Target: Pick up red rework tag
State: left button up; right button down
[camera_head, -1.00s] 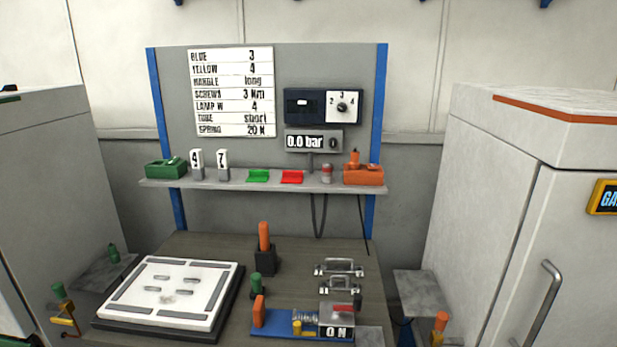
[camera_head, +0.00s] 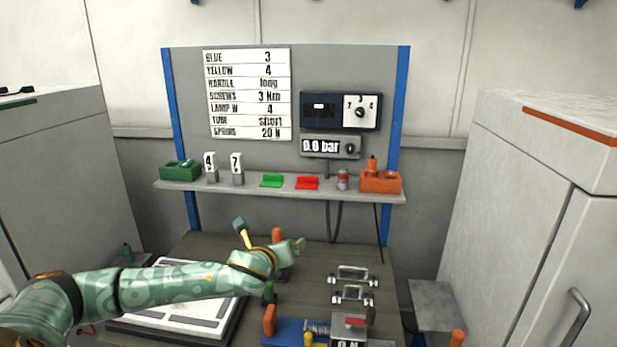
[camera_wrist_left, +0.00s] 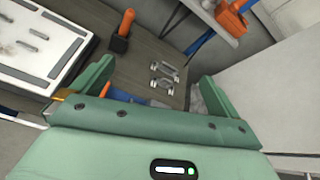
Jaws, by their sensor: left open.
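The red rework tag (camera_head: 307,183) lies on the grey shelf (camera_head: 330,193), between a green tag (camera_head: 271,181) and a small red-and-grey cylinder (camera_head: 343,179). My left gripper (camera_head: 270,233) is open and empty, above the workbench, lower than the shelf and to the left of the red tag. Its two spread green fingers also show in the left wrist view (camera_wrist_left: 155,74), with nothing between them. I cannot make out the red tag in the left wrist view. My right gripper is in neither view.
A green box (camera_head: 180,171) and two number markers stand left on the shelf; an orange block (camera_head: 381,182) stands right. Below are an orange-handled tool (camera_head: 277,236), metal handles (camera_head: 353,274), a blue fixture (camera_head: 285,333) and a white plate (camera_head: 215,325). Cabinets flank the bench.

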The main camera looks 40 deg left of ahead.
aim_at(303, 183)
jog(key=i+j, duration=0.95)
jog(key=i, duration=0.2)
